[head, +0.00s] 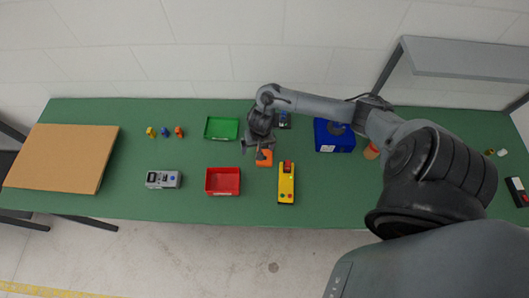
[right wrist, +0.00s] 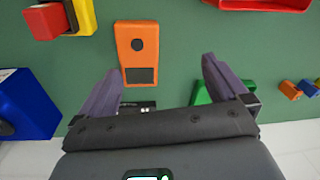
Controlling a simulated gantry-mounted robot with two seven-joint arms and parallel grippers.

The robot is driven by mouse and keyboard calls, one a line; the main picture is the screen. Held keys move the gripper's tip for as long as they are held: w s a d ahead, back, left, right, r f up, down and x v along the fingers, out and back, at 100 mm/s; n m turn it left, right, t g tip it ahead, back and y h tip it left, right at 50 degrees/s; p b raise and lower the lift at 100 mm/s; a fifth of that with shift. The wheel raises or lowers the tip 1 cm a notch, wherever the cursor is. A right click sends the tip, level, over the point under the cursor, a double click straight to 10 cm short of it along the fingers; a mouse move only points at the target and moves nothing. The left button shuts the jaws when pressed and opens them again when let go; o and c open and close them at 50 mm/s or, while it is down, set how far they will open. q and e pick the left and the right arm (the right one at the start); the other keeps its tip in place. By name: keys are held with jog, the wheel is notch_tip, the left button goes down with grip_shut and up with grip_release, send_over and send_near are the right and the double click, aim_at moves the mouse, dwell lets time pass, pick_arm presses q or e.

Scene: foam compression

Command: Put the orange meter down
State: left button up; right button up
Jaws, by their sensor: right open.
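The orange meter (head: 265,158) lies on the green table near the middle, between the red tray and the yellow device, partly covered by my right gripper in the head view. It also shows in the right wrist view (right wrist: 137,45), face up, with a dark round dial and a dark rectangle. My right gripper (head: 254,151) is over the meter's left side. In the right wrist view its two fingers (right wrist: 162,66) are spread wide and empty, with the meter toward the left finger and apart from the right one. My left gripper is not in view.
A red tray (head: 223,191), a green tray (head: 222,128), a yellow device (head: 286,190) and a blue box (head: 334,145) stand around the meter. A grey meter (head: 163,179), small figures (head: 165,132) and a cardboard panel (head: 62,157) are at left. A grey shelf (head: 465,60) stands back right.

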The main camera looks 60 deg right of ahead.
jog(key=d+r+m+g, duration=0.1)
jog(key=d+m, duration=0.1)
jog(key=d, duration=0.2)
jog(key=b, duration=0.1)
send_over(265, 152)
jog(key=f, duration=0.5)
jog(key=shift+d+f, duration=0.15)
jog(key=shift+d, duration=0.1)
jog(key=f+b, duration=0.1)
jog(key=f, duration=0.3)
jog(key=shift+a+f, duration=0.2)
jog(key=shift+f, duration=0.4)
jog(key=c, duration=1.2)
